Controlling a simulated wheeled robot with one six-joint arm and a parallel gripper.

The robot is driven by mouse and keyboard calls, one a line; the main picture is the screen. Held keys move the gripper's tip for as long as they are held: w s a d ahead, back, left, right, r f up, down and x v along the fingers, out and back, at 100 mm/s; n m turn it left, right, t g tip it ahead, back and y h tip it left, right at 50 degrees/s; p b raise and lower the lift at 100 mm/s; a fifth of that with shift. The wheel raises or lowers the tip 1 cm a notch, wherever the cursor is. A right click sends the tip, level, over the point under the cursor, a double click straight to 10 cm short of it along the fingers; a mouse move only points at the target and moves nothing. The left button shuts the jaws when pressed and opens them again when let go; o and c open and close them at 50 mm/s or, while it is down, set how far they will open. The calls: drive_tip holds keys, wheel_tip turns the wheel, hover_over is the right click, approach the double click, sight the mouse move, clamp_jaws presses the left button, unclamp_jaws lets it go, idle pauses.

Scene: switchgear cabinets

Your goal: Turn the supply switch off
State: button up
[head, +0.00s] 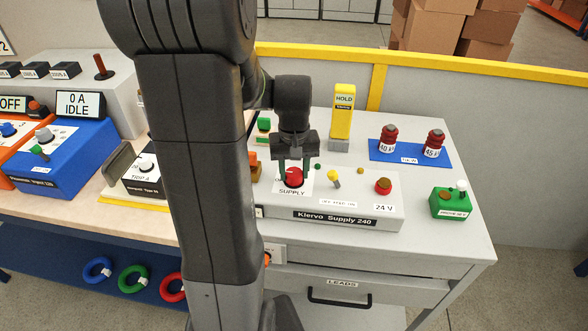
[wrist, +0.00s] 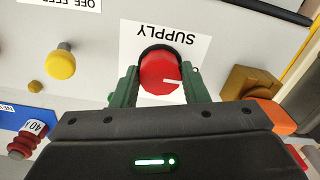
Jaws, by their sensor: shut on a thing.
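The supply switch (head: 293,177) is a round red knob on a white plate marked SUPPLY, on the grey Klervo Supply 240 box (head: 360,209). In the wrist view the red knob (wrist: 158,75) shows a white pointer line directed to the right. My gripper (head: 293,180) reaches down onto the knob from above. In the wrist view its green fingers (wrist: 159,88) stand on either side of the knob, shut on it. The position marks on the plate are mostly hidden by my gripper.
A yellow HOLD post (head: 343,114) stands behind. A green box (head: 450,203) is at right, and red 40 A and 45 A pieces stand on a blue mat (head: 410,155).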

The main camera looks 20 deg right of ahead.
sight(294, 173)
idle(0.3)
drive_tip(key=o, duration=1)
drive_tip(key=shift+c, duration=0.2)
drive_tip(key=shift+r, duration=0.1)
wheel_tip(294, 173, up, 14)
drive_tip(key=shift+f, duration=0.2)
wheel_tip(294, 173, down, 14)
drive_tip(key=shift+r, duration=0.1)
drive_tip(key=shift+r, duration=0.1)
idle(0.4)
